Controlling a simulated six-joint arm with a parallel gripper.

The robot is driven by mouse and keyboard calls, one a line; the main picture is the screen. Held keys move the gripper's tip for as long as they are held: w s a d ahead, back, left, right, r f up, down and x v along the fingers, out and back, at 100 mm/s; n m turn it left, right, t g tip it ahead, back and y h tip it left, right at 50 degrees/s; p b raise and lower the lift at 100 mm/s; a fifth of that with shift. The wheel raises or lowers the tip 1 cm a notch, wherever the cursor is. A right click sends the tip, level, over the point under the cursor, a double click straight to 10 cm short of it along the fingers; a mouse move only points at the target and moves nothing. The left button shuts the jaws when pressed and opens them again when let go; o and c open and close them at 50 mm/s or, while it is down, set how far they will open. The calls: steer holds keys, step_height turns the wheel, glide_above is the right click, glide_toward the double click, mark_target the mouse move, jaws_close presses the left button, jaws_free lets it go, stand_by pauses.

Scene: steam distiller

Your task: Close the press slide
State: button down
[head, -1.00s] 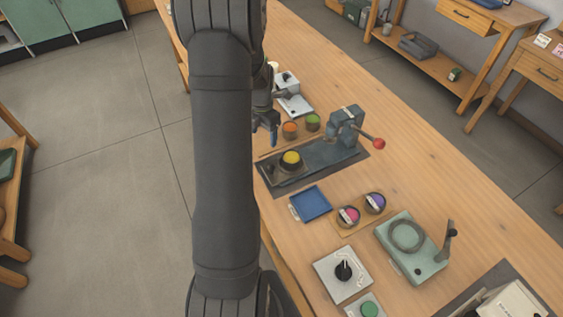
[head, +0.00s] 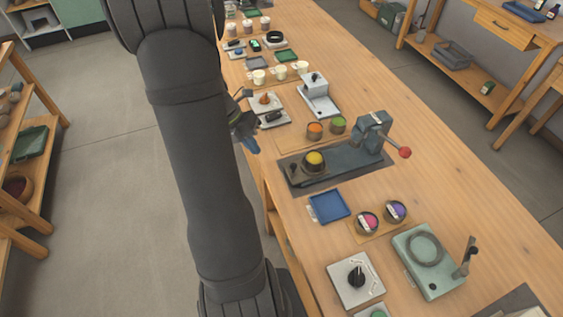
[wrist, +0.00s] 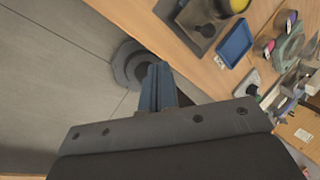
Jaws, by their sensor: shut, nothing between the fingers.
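The press (head: 372,133) stands on a dark base across the table, with a lever ending in a red knob (head: 404,152). Its slide (head: 296,173) sticks out from the press head toward the table's left edge and carries a round holder with a yellow top (head: 314,160). The slide's end shows at the top of the wrist view (wrist: 178,10). My gripper (head: 250,145) is off the table's left edge, up and left of the slide's end and apart from it. Its blue fingers (wrist: 158,84) are together and empty.
Orange (head: 315,131) and green (head: 338,125) pots stand just behind the press. A blue tray (head: 329,206) and two small bowls (head: 368,222) lie in front of it. A grey-topped device (head: 318,95) and several cups are farther back. Open floor lies left of the table.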

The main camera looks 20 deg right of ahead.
steer(key=s+a+r+n+t+h, duration=0.1)
steer(key=s+a+r+n+h, duration=0.2)
steer(key=a+r+n+h, duration=0.1)
steer(key=x, duration=1)
steer(key=shift+s+d, duration=0.1)
steer(key=shift+s, duration=0.2)
steer(key=shift+s+d+f, duration=0.1)
steer(key=shift+s+d, duration=0.1)
steer(key=shift+d, duration=0.8)
steer(key=shift+s+d+f, duration=0.1)
steer(key=shift+d+f, duration=0.05)
steer(key=shift+d, duration=0.6)
steer(key=d, duration=1.4)
steer(key=shift+d, duration=0.15)
